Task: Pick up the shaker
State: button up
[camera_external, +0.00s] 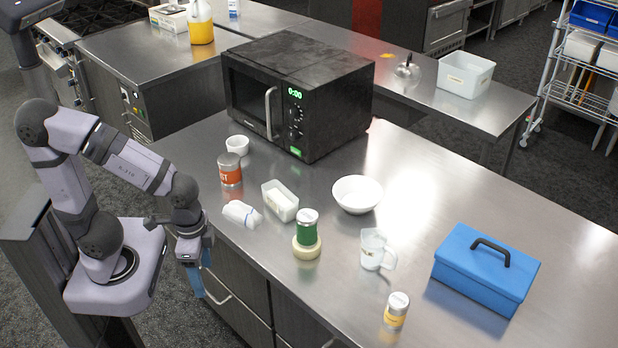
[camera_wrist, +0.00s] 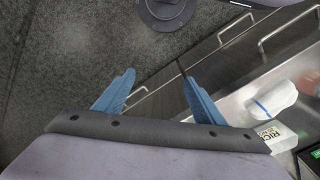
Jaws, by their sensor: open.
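One with an orange label (camera_external: 230,170) stands at the counter's left. One with a green label (camera_external: 307,229) stands on or in a pale ring. One with a yellow label (camera_external: 396,311) stands near the front edge.
A black microwave (camera_external: 297,95) stands at the back. A white rectangular tub (camera_external: 280,201), a white bowl (camera_external: 357,194), a clear measuring jug (camera_external: 375,250) and a small white cup (camera_external: 238,145) stand nearby. A blue toolbox (camera_external: 486,269) is at right. Counter drawers (camera_external: 233,310) are close to my gripper.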

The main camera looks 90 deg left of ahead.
aim_at(406, 303)
jog(key=w+d+n+t+h+b, duration=0.4)
jog(key=w+d+n+h+b, duration=0.45)
jog(key=w+d+n, duration=0.8)
jog(key=w+a+r+n+t+h+b, duration=0.1)
jog(key=w+a+n+t, duration=0.15)
jog(key=w, duration=0.65)
jog(key=w+a+r+n+t+h+b, duration=0.15)
jog(key=w+n+t, duration=0.25)
jog(key=w, duration=0.5)
jog(key=w+a+f+n+t, duration=0.1)
jog(key=w+a+f+n, duration=0.1)
jog(key=w+a+f+n+t+y+b, duration=0.1)
jog(key=w+a+f+n+t, duration=0.1)
jog(key=w+a, duration=0.1)
jog(key=w+a+f+n+t+y+b, duration=0.1)
jog(key=w+a+n+t, duration=0.1)
jog(key=w+a+n, duration=0.1)
jog(key=shift+w+a+f, duration=0.1)
jog(key=shift+w+f, duration=0.1)
jog(key=shift+f, duration=0.2)
jog(key=shift+p+x, duration=1.15)
jog(key=shift+x, duration=2.55)
jog(key=shift+c, duration=0.7)
